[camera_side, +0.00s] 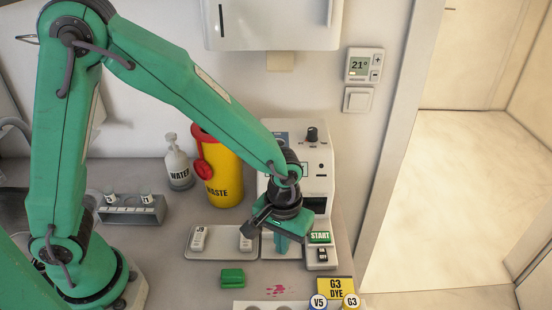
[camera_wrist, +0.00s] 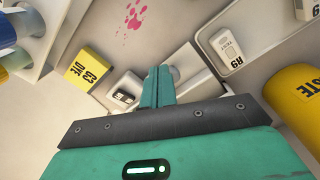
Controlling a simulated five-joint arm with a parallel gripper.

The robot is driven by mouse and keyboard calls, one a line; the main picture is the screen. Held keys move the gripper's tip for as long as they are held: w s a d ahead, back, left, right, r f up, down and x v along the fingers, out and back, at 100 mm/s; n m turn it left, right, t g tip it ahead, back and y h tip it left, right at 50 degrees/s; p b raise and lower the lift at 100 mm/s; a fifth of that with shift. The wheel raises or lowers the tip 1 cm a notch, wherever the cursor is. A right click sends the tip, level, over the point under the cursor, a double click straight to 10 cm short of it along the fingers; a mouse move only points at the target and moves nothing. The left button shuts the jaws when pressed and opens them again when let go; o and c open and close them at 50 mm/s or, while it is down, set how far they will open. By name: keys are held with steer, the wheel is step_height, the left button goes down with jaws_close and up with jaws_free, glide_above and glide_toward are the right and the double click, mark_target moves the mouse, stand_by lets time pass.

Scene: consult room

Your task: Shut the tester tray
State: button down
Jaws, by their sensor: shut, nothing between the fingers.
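The white tester (camera_side: 325,168) stands against the wall at the back, with a dark opening low in its front and a green START button (camera_side: 320,237) at its lower right. The tester tray (camera_side: 268,251) is a pale plate sticking out from the front, partly hidden by my gripper (camera_side: 282,246). My gripper (camera_wrist: 159,82) is shut and empty, pointing down at the knob. I cannot tell whether the fingers touch it.
A grey dish (camera_side: 212,250) with two white cassettes lies left of the tray. A yellow waste bin (camera_side: 222,178) and water bottle (camera_side: 178,165) stand behind. A green block (camera_side: 232,276), yellow dye box (camera_side: 335,289) and vials (camera_side: 350,301) lie in front.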

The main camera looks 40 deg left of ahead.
steer(key=shift+f, duration=0.45)
steer(key=shift+f, duration=0.35)
steer(key=shift+f, duration=0.35)
steer(key=shift+f, duration=0.35)
steer(key=shift+f, duration=0.5)
